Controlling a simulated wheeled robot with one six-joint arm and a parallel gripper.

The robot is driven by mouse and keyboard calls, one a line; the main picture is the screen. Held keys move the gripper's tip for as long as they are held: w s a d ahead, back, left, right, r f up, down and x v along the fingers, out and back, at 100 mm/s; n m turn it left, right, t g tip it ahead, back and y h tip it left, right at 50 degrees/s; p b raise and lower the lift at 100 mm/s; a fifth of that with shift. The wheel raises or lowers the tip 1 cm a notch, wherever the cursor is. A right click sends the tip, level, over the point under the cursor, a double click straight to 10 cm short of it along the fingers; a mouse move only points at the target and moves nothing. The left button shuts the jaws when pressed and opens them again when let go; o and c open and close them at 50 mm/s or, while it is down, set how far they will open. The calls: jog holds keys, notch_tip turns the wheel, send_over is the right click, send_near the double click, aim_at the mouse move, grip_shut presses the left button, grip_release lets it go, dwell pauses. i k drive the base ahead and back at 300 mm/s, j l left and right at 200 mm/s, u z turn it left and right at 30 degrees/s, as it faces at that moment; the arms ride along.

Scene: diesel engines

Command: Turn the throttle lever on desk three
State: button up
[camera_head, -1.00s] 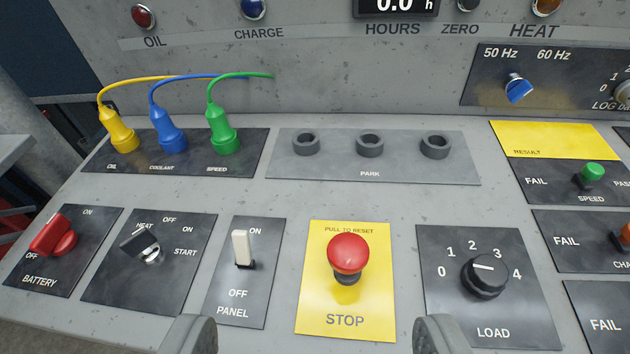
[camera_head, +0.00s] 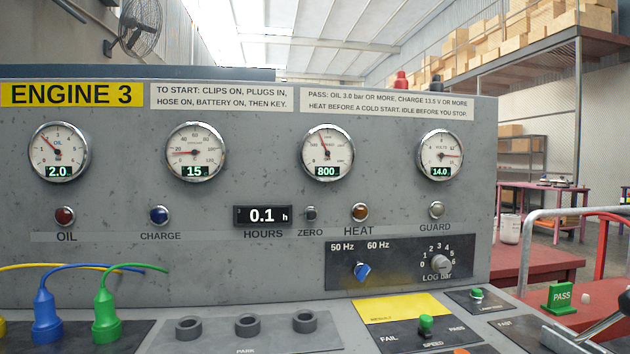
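The desk's panel (camera_head: 240,125) carries the label ENGINE 3. A metal lever (camera_head: 598,329) on a plate marked FAST (camera_head: 508,324) shows at the lower right corner. It looks like the throttle lever, and its lower part and much of its plate are cut off by the frame. The speed gauge (camera_head: 327,152) reads 800, the oil gauge (camera_head: 59,152) 2.0, the second gauge (camera_head: 195,152) 15 and the volts gauge (camera_head: 440,155) 14.0. The hours display (camera_head: 262,215) reads 0.1. My gripper is out of view.
Blue (camera_head: 46,310) and green (camera_head: 106,315) plugs stand in the lower left. Empty park sockets (camera_head: 247,325) are at the bottom middle. A green PASS sign (camera_head: 561,297) and a grey rail (camera_head: 570,212) are at the right. Red tables stand behind.

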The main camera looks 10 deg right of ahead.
aim_at(623, 299)
jog(key=z, duration=1.4)
